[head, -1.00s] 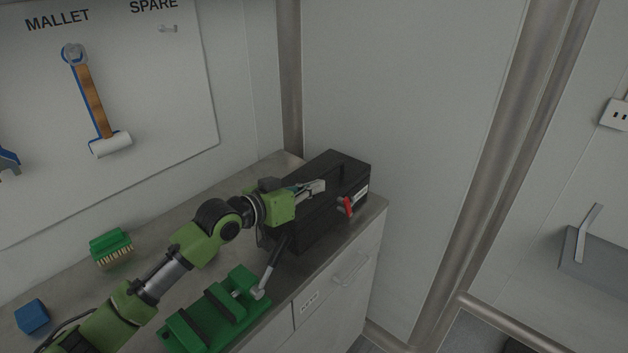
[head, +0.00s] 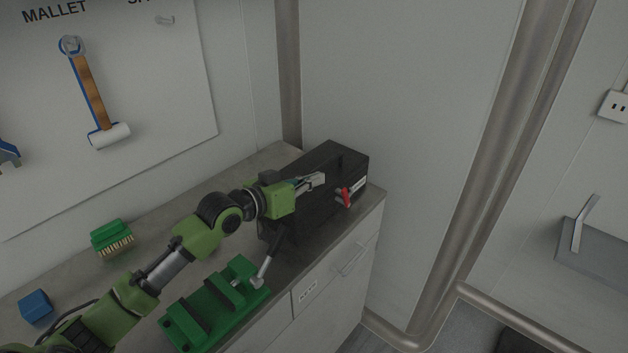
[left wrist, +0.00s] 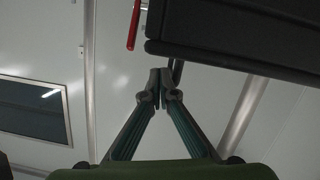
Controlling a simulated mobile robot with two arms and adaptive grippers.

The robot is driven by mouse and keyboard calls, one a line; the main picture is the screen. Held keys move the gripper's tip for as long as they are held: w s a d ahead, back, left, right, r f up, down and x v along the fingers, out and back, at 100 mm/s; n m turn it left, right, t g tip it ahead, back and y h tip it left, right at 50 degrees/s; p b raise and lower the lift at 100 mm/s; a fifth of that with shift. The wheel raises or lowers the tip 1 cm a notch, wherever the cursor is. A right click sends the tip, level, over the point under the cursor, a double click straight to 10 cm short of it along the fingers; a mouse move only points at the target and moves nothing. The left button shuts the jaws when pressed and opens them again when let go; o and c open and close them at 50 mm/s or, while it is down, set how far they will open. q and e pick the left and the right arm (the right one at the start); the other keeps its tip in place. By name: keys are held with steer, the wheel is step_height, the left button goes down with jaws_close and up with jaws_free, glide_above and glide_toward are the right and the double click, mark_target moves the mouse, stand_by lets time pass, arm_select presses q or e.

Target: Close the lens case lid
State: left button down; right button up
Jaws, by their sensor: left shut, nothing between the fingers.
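The lens case (head: 322,205) is a black box at the far right end of the counter, with a red latch (head: 345,197) and a pale label on its front. Its lid looks down on the body in the head view, though my arm hides part of it. In the left wrist view the case's dark edge (left wrist: 235,50) fills the upper right, with the red latch (left wrist: 133,25) beside it. My left gripper (head: 318,180) is shut and empty, right at the case's front in the head view. The wrist view shows its fingertips (left wrist: 159,80) together. My right gripper is out of view.
A green vise (head: 215,305) with a grey handle stands on the counter just before the case. A green brush (head: 112,238) and a blue block (head: 36,306) lie at the left. A mallet (head: 92,92) hangs on the wall board. The counter's front edge is close to the case.

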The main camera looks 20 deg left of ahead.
arm_select(q)
step_height(320, 180, up, 3)
steer(key=shift+r+p, duration=0.1)
steer(key=shift+p, duration=1.15)
steer(key=shift+s+a+r, duration=0.1)
steer(key=shift+s+r, duration=0.1)
steer(key=shift+s, duration=0.05)
steer(key=b+v, duration=0.2)
steer(key=v, duration=0.7)
steer(key=shift+s+d+b, duration=0.2)
steer(key=shift+s+b, duration=0.15)
steer(key=shift+s, duration=0.1)
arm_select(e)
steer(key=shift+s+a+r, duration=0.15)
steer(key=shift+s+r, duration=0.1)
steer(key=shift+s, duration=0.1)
arm_select(q)
steer(key=shift+f, duration=0.1)
